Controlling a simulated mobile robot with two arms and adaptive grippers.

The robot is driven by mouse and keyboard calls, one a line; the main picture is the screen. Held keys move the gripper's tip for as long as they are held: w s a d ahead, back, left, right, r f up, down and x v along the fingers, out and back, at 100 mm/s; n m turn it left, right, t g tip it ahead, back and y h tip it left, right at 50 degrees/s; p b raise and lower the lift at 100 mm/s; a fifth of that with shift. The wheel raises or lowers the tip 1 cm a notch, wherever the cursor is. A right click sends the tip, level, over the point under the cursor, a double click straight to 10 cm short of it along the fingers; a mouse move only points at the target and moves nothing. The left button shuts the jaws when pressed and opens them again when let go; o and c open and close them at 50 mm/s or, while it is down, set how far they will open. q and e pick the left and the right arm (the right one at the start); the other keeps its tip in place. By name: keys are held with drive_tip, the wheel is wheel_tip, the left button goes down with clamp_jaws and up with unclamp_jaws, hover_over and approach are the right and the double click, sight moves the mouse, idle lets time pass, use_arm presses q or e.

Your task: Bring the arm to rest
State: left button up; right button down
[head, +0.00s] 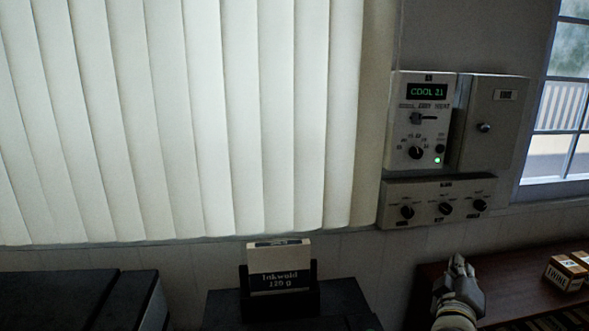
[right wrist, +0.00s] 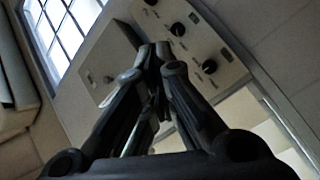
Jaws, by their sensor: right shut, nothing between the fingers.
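My right gripper (head: 460,264) shows in the head view at the lower right, below the wall controls and apart from them. In the right wrist view its two dark fingers (right wrist: 155,55) meet at the tips, shut with nothing between them. A thermostat panel (head: 419,130) on the wall reads "COOL 21", with a slider, a dial and a lit green lamp. A panel with several black knobs (head: 437,214) sits below it, and also shows in the right wrist view (right wrist: 200,45). My left gripper is not in view.
A closed grey box (head: 493,122) hangs right of the thermostat, beside a window (head: 562,100). Vertical blinds (head: 180,120) cover the left. A "Takuold 120 g" packet (head: 280,275) stands in a dark holder. Twine boxes (head: 565,272) sit on a brown shelf (head: 510,284) right of my gripper.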

drive_tip(key=s+a+f+m+g+y, duration=0.1)
drive_tip(key=s+a+f+g+y, duration=0.2)
drive_tip(key=s+f, duration=0.55)
drive_tip(key=s+a+f+m+g+y, duration=0.1)
drive_tip(key=s+a+f+g+y, duration=0.15)
drive_tip(key=s+f, duration=0.6)
drive_tip(key=s+a+f+g+y, duration=0.25)
drive_tip(key=s+a+f, duration=0.25)
drive_tip(key=s, duration=0.3)
drive_tip(key=s+a+f+g+y, duration=0.1)
drive_tip(key=s+a+f+g, duration=0.35)
drive_tip(key=s, duration=0.45)
wheel_tip(320, 180, down, 29)
drive_tip(key=s+b, duration=0.2)
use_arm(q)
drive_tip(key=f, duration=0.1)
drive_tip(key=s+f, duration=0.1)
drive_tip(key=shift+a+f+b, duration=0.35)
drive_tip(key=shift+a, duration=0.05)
use_arm(e)
drive_tip(key=s+d+f+g, duration=0.2)
drive_tip(key=s+d+f, duration=0.1)
drive_tip(key=s+f, duration=1.3)
drive_tip(key=shift+s+d, duration=0.15)
drive_tip(key=shift+s, duration=0.1)
